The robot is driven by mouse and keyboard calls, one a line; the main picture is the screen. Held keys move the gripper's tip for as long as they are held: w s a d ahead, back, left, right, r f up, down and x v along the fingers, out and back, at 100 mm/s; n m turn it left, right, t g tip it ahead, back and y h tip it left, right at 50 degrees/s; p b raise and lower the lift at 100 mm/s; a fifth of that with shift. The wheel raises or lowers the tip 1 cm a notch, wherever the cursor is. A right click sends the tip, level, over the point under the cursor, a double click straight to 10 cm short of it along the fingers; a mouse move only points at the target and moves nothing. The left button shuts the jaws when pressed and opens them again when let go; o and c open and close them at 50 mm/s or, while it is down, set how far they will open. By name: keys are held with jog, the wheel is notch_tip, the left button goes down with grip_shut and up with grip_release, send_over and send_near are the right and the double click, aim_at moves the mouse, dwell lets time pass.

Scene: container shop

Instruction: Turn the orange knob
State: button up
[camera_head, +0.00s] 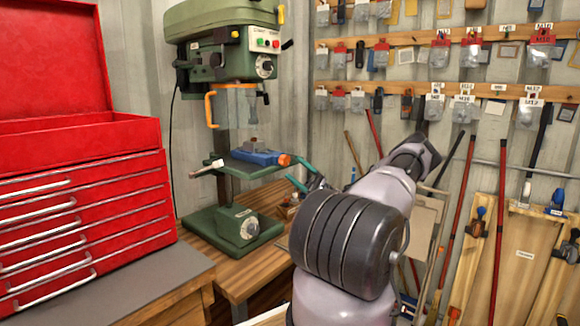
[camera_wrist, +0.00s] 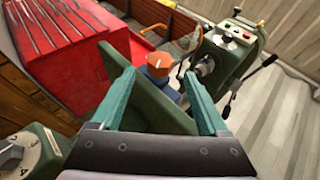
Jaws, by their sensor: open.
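The orange knob (camera_head: 284,160) is on the right end of a blue vise (camera_head: 257,157), which sits on the green drill press table (camera_head: 240,168). In the wrist view the orange knob (camera_wrist: 158,59) is round with a pale line on its face. My gripper (camera_head: 298,172) has teal fingers and is just right of the knob in the head view. In the wrist view my gripper (camera_wrist: 154,76) is open, and the knob appears between its fingertips, a little beyond them. I cannot see either finger touching the knob. Nothing is held.
The green drill press (camera_head: 222,40) rises above the vise, with an orange-framed clear guard (camera_head: 236,106). Its green base (camera_head: 236,232) stands on a wooden bench. A red tool chest (camera_head: 85,215) is at left. Hanging parts and wooden boards line the wall at right.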

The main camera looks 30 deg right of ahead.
jog(key=w+v, duration=0.1)
jog(key=v, duration=0.5)
jog(key=shift+s+d+f, duration=0.2)
jog(key=shift+s+d, duration=0.05)
jog(key=shift+s, duration=0.3)
jog(key=shift+d, duration=0.1)
